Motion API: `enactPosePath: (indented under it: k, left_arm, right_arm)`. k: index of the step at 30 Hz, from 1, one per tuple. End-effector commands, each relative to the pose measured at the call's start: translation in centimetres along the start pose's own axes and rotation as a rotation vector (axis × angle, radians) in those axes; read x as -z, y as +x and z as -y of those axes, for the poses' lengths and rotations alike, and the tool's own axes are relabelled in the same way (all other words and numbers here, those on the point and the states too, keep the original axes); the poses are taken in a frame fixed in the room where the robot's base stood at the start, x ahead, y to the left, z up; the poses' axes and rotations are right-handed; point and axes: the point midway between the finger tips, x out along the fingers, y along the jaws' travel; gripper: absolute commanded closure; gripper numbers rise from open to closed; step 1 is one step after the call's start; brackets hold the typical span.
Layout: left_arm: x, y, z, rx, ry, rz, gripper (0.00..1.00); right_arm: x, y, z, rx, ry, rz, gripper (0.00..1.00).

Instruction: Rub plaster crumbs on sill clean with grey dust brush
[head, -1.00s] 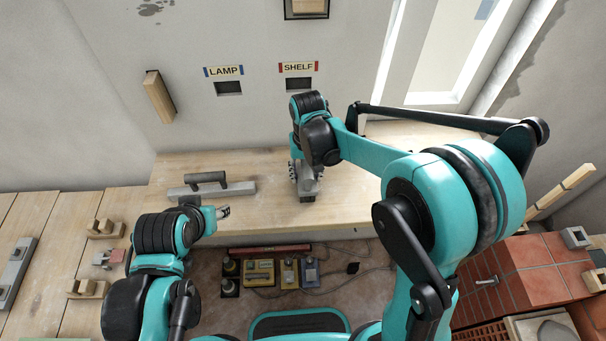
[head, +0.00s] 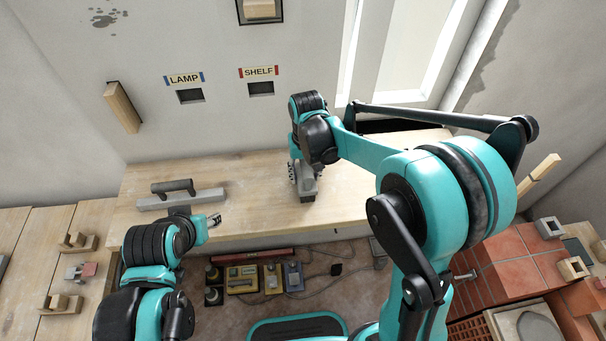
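The sill (head: 250,221) is a pale wooden ledge along the wall. My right gripper (head: 305,172) is over its middle, pointing down, and is shut on the grey dust brush (head: 307,187). The brush shows as a grey block with a darker lower end at the sill surface; its contact with the wood is hard to tell. Pale dusty patches show on the wood, but I cannot pick out single plaster crumbs. My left gripper (head: 214,219) is near the sill's front edge at the left, with nothing seen in it. Its finger gap is too small to judge.
A grey float with a dark handle (head: 178,198) lies on the sill's left part. Coloured boxes (head: 242,280) and cables lie below the sill front. Red bricks (head: 520,259) stand at the right. The sill between float and brush is free.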

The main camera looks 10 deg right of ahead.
Motion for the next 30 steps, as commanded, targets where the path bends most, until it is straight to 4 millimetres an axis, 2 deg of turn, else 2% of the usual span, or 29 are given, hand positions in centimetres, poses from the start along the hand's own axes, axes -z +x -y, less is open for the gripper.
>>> enactPosePath:
  k: [4,6,10,24,30]
  left_arm:
    - [0.1,-0.1,0.0,0.000,0.000,0.000,0.56]
    - [0.5,-0.7,0.0,0.000,0.000,0.000,0.56]
    - [1.1,-1.4,0.0,0.000,0.000,0.000,0.56]
    - [2.8,-3.9,0.0,0.000,0.000,0.000,0.56]
    - [3.1,-4.4,0.0,0.000,0.000,0.000,0.56]
  right_arm:
    - [0.1,-0.1,-0.4,0.000,-0.001,0.000,0.95]
    - [0.2,-0.9,-0.4,0.000,-0.001,0.000,0.95]
    - [0.3,-4.1,-0.6,0.000,0.000,0.000,0.95]
    - [0.8,-8.2,-1.0,0.000,0.001,0.000,0.95]
    - [0.9,-9.1,-1.1,0.000,0.000,0.000,0.95]
